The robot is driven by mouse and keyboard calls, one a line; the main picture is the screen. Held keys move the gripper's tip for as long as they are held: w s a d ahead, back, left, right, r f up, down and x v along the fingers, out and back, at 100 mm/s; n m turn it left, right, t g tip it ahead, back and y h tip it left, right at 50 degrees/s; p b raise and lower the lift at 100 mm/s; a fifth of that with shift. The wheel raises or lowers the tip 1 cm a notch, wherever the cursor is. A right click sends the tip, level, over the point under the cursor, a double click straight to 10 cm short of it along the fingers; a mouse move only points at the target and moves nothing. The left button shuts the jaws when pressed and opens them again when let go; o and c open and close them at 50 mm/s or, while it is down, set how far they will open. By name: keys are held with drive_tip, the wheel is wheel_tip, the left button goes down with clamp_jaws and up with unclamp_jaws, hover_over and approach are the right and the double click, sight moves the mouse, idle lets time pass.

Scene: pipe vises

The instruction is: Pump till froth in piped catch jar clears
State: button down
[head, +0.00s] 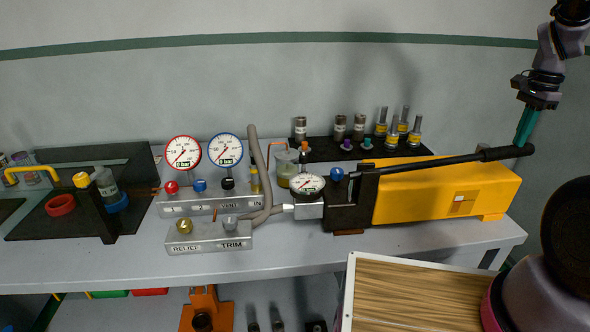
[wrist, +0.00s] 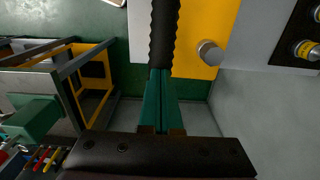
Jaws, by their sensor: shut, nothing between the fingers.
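A yellow hand pump (head: 440,190) with a long black handle (head: 430,162) stands on the bench; the handle slopes slightly up to the right. My gripper (head: 520,145) is above the handle's outer end, its teal fingers pointing down. In the wrist view the fingers (wrist: 160,76) are shut together with nothing between them, their tips at the end of the ribbed black grip (wrist: 164,35). I cannot tell if they touch it. A small clear jar (head: 284,168) with yellowish liquid stands behind the pump's dial gauge (head: 307,184); froth is too small to make out.
A red-rimmed gauge (head: 183,152) and a blue-rimmed gauge (head: 226,150) stand over a grey valve block left of the pump. A RELIEF and TRIM block (head: 208,238) sits in front. A grey hose (head: 262,165) bends nearby. Several fittings stand on a black tray (head: 325,152) behind.

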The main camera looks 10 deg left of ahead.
sight(516, 151)
drive_tip(key=shift+d+f, duration=0.2)
drive_tip(key=shift+f, duration=2.1)
drive_tip(key=shift+r, duration=0.4)
drive_tip(key=r, duration=0.7)
drive_tip(key=shift+a, duration=0.4)
wheel_tip(516, 151, up, 7)
drive_tip(key=a, duration=0.2)
drive_tip(key=shift+s, duration=0.4)
